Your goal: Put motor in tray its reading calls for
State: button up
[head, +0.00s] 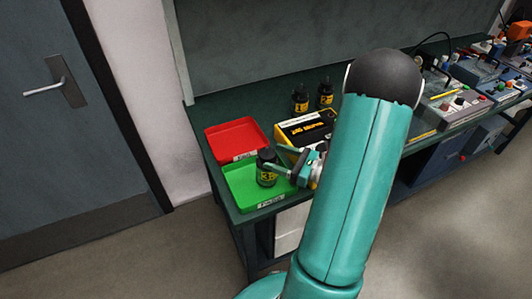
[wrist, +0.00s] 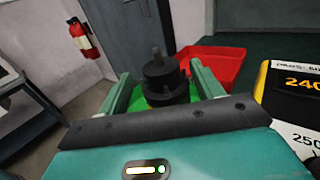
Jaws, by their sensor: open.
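A black motor (head: 267,167) with a yellow label stands upright in the green tray (head: 240,196) at the bench's front left corner. In the wrist view the motor (wrist: 160,76) sits between the two teal fingers of my gripper (wrist: 162,88). My gripper (head: 279,161) is open, reaching in from the right, with fingers around the motor. Any contact is unclear. The red tray (head: 236,136) is empty, behind the green one. A yellow and black meter (head: 296,131) lies right of the trays; its wrist-view face (wrist: 300,95) shows partly cut-off numbers, "240" and "250".
Two similar black motors (head: 300,97) (head: 326,94) stand at the back of the bench. My arm hides the bench's middle. Several instruments (head: 455,108) crowd the right side. A door (head: 60,110) is at left; a fire extinguisher (wrist: 84,40) shows in the wrist view.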

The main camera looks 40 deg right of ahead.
jog(key=v, duration=0.6)
jog(key=w+a+r+n+g+y, duration=0.1)
jog(key=a+r+n+g, duration=0.4)
jog(key=a+n, duration=0.4)
jog(key=a+r+n+g+y, duration=0.2)
jog(key=a+n+g, duration=0.55)
jog(key=a, duration=0.45)
jog(key=s+a+r+n+t+h, duration=0.1)
jog(key=s+a+r+n+h, duration=0.1)
jog(key=r+n+h, duration=0.3)
jog(key=s+a+r+n+h, duration=0.2)
jog(key=a+r+n+h, duration=0.3)
jog(key=n, duration=0.4)
jog(key=shift+a+r+n+t, duration=0.2)
jog(key=shift+r+n+t, duration=0.15)
jog(key=shift+s, duration=0.15)
